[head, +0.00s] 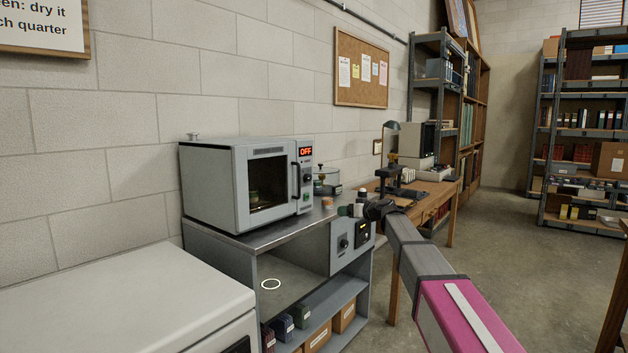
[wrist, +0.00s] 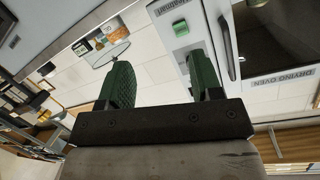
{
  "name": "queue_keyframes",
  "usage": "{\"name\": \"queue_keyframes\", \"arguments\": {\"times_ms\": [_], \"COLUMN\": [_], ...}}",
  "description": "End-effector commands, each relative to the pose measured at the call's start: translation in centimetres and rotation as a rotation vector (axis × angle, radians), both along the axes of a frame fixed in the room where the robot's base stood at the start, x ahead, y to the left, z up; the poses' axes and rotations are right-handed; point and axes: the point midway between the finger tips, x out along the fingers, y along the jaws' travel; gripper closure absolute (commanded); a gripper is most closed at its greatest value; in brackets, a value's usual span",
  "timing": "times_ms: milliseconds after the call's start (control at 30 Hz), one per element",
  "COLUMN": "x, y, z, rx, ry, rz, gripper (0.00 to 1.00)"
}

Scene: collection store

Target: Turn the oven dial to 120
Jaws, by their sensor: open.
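The drying oven (head: 222,190) is a light grey box with a dark window and a door handle, standing on a metal bench. Its right-hand panel has a red display (head: 306,151) reading OFF. Below that are a dark dial (head: 307,178) and a green switch (head: 306,196). My gripper (head: 348,209) is right of and below this panel, apart from it. In the wrist view its two green fingers (wrist: 164,85) are open with nothing between them. That view is tilted and shows the oven's handle (wrist: 229,48) and a green switch (wrist: 180,27). I cannot make out the dial there.
The bench (head: 262,238) has another control box (head: 343,243) with a knob under its top, near my gripper. A round glass vessel (head: 327,181) stands behind. A wooden table (head: 432,205) with instruments is beyond. A white appliance (head: 120,295) fills the front left.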

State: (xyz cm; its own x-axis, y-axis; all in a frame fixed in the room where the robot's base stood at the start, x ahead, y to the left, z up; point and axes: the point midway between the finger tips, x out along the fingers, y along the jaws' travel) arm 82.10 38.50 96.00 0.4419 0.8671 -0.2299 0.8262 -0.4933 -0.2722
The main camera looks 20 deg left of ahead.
Motion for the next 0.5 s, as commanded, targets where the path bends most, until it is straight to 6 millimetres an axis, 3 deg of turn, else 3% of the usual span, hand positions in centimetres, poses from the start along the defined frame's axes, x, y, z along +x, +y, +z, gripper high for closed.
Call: {"name": "queue_keyframes", "arguments": {"times_ms": [33,100,200,333,500], "x": [1.3,2.0,2.3,2.6,2.9], "y": [2.1,3.8,5.4,6.3,7.2], "z": [3.1,6.3,9.4,11.1,11.3], "rx": [0.042,0.091,0.139,0.168,0.170], "ry": [-0.049,-0.102,-0.152,-0.180,-0.183], "rz": [0.015,0.024,0.033,0.035,0.037], "gripper": [0.41,0.41,0.41,0.41,0.41]}}
